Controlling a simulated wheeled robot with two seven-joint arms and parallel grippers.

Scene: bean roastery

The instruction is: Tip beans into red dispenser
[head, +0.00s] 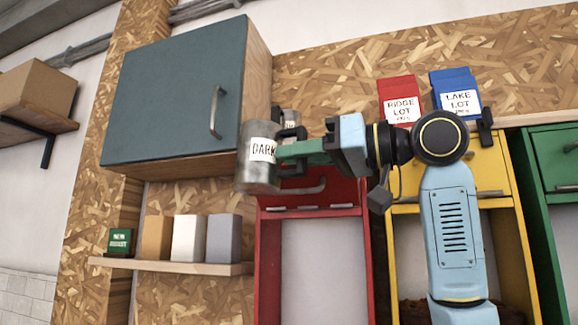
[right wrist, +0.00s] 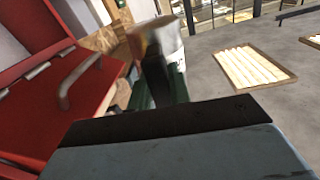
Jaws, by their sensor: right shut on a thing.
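My right gripper (head: 282,152) is shut on a grey metal can (head: 256,176) with a white label reading "DARK". The can is roughly upright, in front of the cabinet's lower right corner, at the upper left of the red dispenser. The red dispenser (head: 268,262) has a red upper front with a bar handle, partly hidden behind the gripper, and a pale panel below. In the right wrist view the can (right wrist: 165,42) is blurred beyond the fingers, and the red dispenser (right wrist: 35,112) with its handle is at the left. The can's contents are hidden. My left gripper is out of view.
A teal-doored wall cabinet (head: 170,95) hangs at upper left above a shelf (head: 175,265) with several small boxes. A yellow dispenser (head: 508,215) and a green one (head: 552,145) stand to the right. Red (head: 398,88) and blue (head: 452,80) bags sit above.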

